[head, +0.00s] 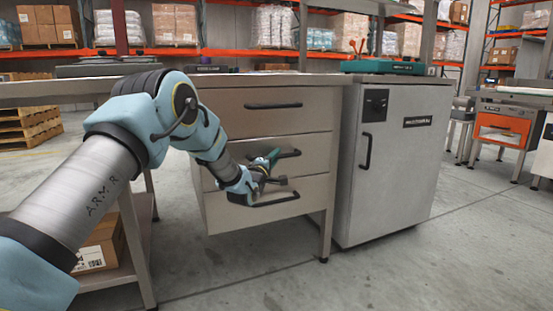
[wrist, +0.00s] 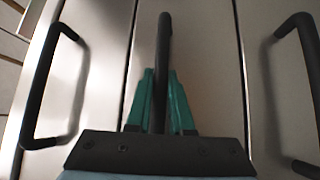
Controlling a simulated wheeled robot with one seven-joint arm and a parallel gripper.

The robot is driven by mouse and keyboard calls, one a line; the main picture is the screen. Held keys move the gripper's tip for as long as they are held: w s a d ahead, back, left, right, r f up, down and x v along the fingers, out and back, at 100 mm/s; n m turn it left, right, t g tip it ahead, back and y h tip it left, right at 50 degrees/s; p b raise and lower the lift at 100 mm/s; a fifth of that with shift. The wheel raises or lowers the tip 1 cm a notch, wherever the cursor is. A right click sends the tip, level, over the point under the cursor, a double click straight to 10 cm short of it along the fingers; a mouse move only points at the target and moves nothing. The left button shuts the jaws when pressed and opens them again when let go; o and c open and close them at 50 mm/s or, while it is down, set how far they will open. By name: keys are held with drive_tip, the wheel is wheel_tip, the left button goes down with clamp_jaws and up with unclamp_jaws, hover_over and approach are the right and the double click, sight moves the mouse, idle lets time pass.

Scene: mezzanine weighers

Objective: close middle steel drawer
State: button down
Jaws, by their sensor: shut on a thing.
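The steel drawer unit (head: 232,108) has three stacked drawers, each with a black bar handle. The middle steel drawer (head: 312,158) shows behind my gripper, and its front looks about level with the other drawer fronts. I cannot tell any small gap. My gripper (head: 272,157) is at the middle drawer's handle (head: 291,153). In the wrist view, its green fingers (wrist: 160,80) are shut on either side of that handle (wrist: 164,40). My gripper hides part of the middle and bottom drawers in the head view.
The top handle (head: 273,105) and bottom handle (head: 275,201) are close above and below my gripper. A grey cabinet (head: 400,170) stands to the right, beyond a table leg (head: 328,215). A cardboard box (head: 100,247) sits on a low shelf at left. Floor in front is clear.

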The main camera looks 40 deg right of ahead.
drive_tip(key=shift+w, duration=0.15)
drive_tip(key=c, duration=0.8)
unclamp_jaws()
drive_tip(key=shift+a, duration=0.15)
drive_tip(key=p+v, duration=0.2)
drive_tip(key=v, duration=0.8)
drive_tip(key=shift+s+a+f, duration=0.15)
drive_tip(key=shift+s+a, duration=0.05)
drive_tip(key=shift+a, duration=0.05)
drive_tip(key=shift+w, duration=0.1)
